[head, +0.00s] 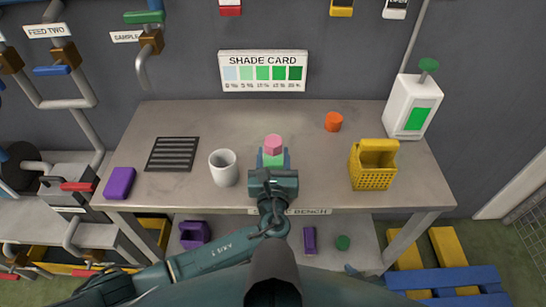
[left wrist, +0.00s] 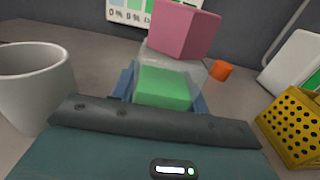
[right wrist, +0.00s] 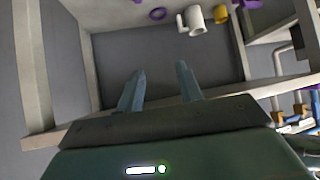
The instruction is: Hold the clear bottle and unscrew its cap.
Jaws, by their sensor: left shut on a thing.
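The clear bottle (left wrist: 163,85), with green liquid in its lower part, stands near the bench's front edge. Its pink faceted cap (head: 273,145) sits on top; it also shows in the left wrist view (left wrist: 184,27). My left gripper (head: 273,163) is shut on the bottle, with a blue finger on either side of its lower part. The gripper body hides the bottle's base in the head view. My right gripper (right wrist: 160,84) is open in the right wrist view, with nothing between its fingers. I cannot make it out clearly in the head view.
A white mug (head: 223,168) stands close left of the bottle. A yellow basket (head: 373,178) is to the right, with an orange piece (head: 333,122) behind. A black grille (head: 172,154) and purple block (head: 120,183) lie left. A white dispenser (head: 405,105) stands back right.

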